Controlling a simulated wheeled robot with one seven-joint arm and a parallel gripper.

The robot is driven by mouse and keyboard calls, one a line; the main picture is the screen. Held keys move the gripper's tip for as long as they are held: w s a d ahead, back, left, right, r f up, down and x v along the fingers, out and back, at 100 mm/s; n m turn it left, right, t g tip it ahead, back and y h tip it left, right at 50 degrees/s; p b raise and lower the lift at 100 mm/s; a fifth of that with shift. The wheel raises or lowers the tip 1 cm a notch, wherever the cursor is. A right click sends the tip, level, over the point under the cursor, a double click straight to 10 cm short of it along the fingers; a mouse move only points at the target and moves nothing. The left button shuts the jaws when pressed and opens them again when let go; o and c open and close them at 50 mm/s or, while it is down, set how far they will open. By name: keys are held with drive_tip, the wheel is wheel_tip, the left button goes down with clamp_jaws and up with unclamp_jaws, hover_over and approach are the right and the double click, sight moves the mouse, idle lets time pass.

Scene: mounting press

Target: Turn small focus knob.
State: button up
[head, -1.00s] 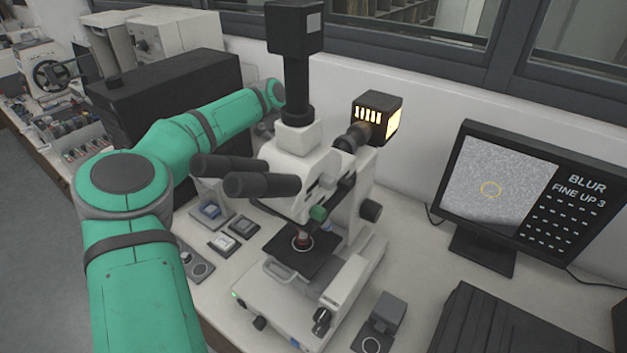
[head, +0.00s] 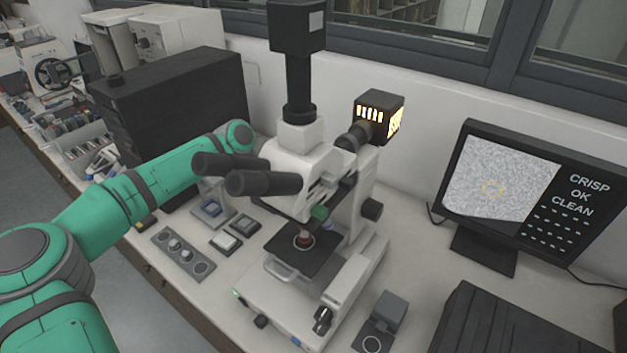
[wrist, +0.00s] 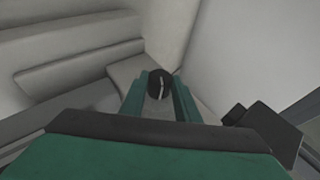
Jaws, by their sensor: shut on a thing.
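The small focus knob (wrist: 160,84) is a dark round knob with a pale line across its face. In the wrist view it sits between the two green fingers of my gripper (wrist: 160,98), which is shut on it. The white microscope (head: 293,155) stands on the bench in the head view. My green arm reaches behind its eyepieces, so my gripper and the small knob are hidden there. The monitor (head: 500,190) at the right shows a grainy picture with a faint yellow ring and the words "CRISP OK CLEAN".
A large black box (head: 172,100) stands behind my arm. The black eyepieces (head: 245,172) jut out close to my forearm. Small button boxes (head: 226,241) and a grey panel (head: 183,256) lie left of the microscope. A black case (head: 510,325) is at the front right.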

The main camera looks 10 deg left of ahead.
drive_tip(key=shift+s+f+m+t+h, duration=0.1)
drive_tip(key=shift+f+m+t+h, duration=0.35)
drive_tip(key=shift+t+h, duration=0.8)
drive_tip(key=shift+s+f+m+t+h, duration=0.1)
drive_tip(key=shift+m+t+h, duration=0.65)
drive_tip(key=shift+t, duration=0.85)
drive_tip(key=shift+s+f+m+t+h, duration=0.1)
drive_tip(key=shift+f+m+t+h, duration=0.3)
drive_tip(key=shift+t+h, duration=0.9)
drive_tip(key=shift+m, duration=0.3)
drive_tip(key=o, duration=1)
drive_tip(key=shift+o, duration=0.2)
drive_tip(key=shift+t, duration=0.35)
drive_tip(key=shift+a, duration=0.1)
drive_tip(key=v, duration=1)
drive_tip(key=shift+s+a, duration=0.25)
